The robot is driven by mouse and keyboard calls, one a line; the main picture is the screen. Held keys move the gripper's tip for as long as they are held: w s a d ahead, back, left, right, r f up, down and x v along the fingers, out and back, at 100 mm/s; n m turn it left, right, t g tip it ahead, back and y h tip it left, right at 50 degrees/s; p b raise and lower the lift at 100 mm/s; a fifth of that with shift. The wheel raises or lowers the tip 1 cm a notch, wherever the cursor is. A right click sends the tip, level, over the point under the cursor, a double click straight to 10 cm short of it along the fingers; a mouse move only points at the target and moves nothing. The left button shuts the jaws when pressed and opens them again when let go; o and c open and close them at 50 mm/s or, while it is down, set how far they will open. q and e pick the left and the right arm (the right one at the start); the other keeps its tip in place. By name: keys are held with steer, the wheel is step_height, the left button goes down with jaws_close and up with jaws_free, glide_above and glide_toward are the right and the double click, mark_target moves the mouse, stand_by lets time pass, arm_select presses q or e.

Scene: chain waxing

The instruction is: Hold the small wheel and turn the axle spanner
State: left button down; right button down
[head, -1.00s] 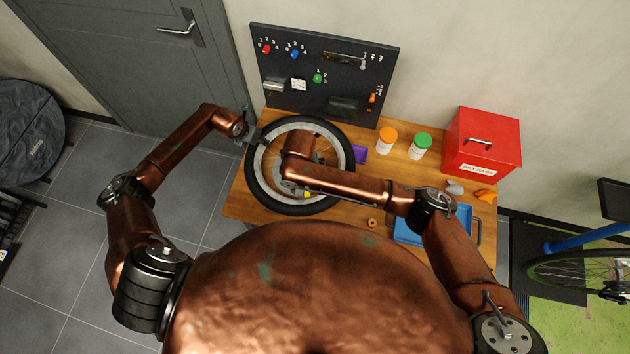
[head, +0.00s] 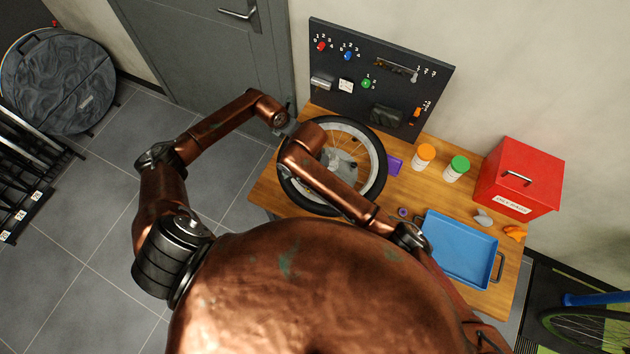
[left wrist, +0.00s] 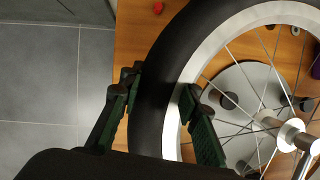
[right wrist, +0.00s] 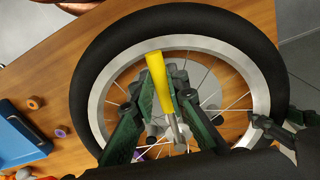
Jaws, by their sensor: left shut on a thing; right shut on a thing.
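The small wheel (head: 381,165) has a black tyre and silver rim and lies flat on the bench's left part. My left gripper (left wrist: 158,88) is shut across its tyre and rim at the left side; it also shows in the head view (head: 289,129). The axle spanner (right wrist: 156,70) has a yellow handle and a metal shaft pointing toward the wheel's middle. My right gripper (right wrist: 155,85) is shut on the yellow handle above the spokes. The hub and axle (left wrist: 302,140) show in the left wrist view. My right arm hides the spanner in the head view.
A blue tray (head: 460,250) sits at the bench's right front. Orange-lidded (head: 424,155) and green-lidded (head: 456,168) jars and a red box (head: 520,180) stand at the back. A black tool board (head: 380,75) rises behind the wheel. A purple item (head: 395,165) lies beside the tyre.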

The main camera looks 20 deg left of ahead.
arm_select(q)
steer(key=shift+s, duration=0.1)
arm_select(e)
steer(key=shift+w+a, duration=0.1)
steer(key=shift+w, duration=0.05)
arm_select(q)
steer(key=shift+f, duration=0.1)
arm_select(e)
steer(key=c, duration=1.9)
jaws_free()
steer(key=shift+r, duration=0.1)
steer(key=r, duration=1.1)
steer(key=shift+s+a+r, duration=0.15)
steer(key=shift+s+r, duration=0.05)
steer(key=shift+r, duration=0.2)
arm_select(q)
steer(key=c, duration=1.4)
jaws_free()
steer(key=shift+o, duration=0.2)
